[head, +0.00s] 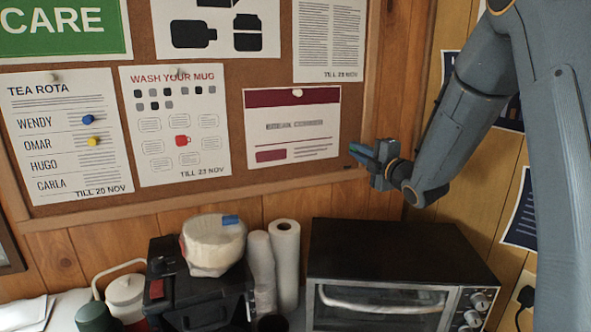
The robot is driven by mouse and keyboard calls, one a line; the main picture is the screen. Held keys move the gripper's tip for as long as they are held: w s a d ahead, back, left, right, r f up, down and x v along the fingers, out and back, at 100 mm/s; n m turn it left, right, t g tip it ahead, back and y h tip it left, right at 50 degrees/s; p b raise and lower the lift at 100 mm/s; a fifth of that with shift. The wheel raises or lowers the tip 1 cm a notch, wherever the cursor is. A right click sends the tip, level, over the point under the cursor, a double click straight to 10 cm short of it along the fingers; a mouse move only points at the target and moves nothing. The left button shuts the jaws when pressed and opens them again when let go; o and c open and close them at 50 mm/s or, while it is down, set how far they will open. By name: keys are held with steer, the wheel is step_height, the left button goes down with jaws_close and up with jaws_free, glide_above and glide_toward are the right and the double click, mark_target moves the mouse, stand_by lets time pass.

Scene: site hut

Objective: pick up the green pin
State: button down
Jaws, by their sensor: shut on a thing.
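My gripper (366,155) is at the lower right of the cork noticeboard (230,195), just right of the break corner poster (292,126). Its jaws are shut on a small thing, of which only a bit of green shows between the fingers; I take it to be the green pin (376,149). The fingers hide most of it. I cannot tell whether its point is in the cork or clear of it. No other green pin shows on the board.
A blue pin (88,119) and a yellow pin (93,141) are on the tea rota. Below stand a black toaster oven (395,255), paper rolls (285,262) and a coffee machine (200,295) with paper filters (213,250). Wall posters hang behind my arm.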

steer(key=shift+s+d, duration=0.1)
steer(key=shift+s, duration=0.05)
steer(key=shift+v, duration=2.05)
steer(key=s+r, duration=0.1)
steer(key=s+d+p, duration=0.1)
steer(key=s, duration=0.1)
steer(key=s+d+r, duration=0.1)
steer(key=shift+s+r+p, duration=0.3)
steer(key=shift+s+r, duration=0.05)
steer(key=shift+r, duration=0.05)
